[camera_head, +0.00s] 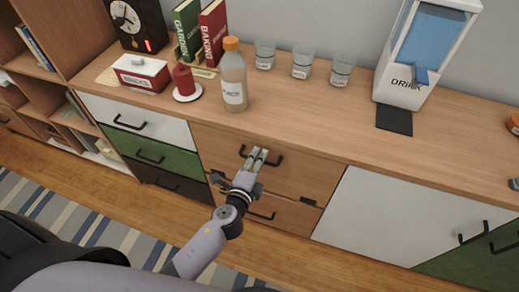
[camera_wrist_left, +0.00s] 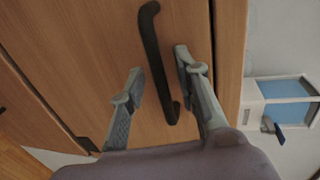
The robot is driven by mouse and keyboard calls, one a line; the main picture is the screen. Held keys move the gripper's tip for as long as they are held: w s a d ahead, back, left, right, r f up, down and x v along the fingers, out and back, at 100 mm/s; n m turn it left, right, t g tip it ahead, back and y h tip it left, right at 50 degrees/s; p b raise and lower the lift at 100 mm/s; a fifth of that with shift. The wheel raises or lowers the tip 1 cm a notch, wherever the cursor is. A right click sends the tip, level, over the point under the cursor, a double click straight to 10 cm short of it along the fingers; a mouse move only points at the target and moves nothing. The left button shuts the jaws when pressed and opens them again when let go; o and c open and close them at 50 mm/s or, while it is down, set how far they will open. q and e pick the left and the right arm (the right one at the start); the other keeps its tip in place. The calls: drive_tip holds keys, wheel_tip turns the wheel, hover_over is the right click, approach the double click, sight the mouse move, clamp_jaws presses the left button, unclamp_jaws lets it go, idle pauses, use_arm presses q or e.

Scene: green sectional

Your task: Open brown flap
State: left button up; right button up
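The brown flap (camera_head: 312,172) is a wooden front panel in the middle of the sideboard and looks shut. Its black bar handle (camera_head: 276,161) is partly covered by my left gripper (camera_head: 258,153), which is in front of it. In the left wrist view, the black handle (camera_wrist_left: 151,40) runs between the two spread fingers of my left gripper (camera_wrist_left: 160,62), in front of the brown panel (camera_wrist_left: 85,50). The fingers are open; whether one touches the handle I cannot tell. My right gripper is in neither view.
A brown front with a black handle (camera_head: 262,215) is below. White, green and dark drawers (camera_head: 175,130) are left; a white door (camera_head: 375,215) is right. On top stand a bottle (camera_head: 233,78), a red candle (camera_head: 184,80), glasses (camera_head: 302,62) and a drink dispenser (camera_head: 424,50).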

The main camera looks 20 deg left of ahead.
use_arm(q)
drive_tip(key=shift+w, duration=0.15)
drive_tip(key=shift+c, duration=0.5)
clamp_jaws()
idle(0.4)
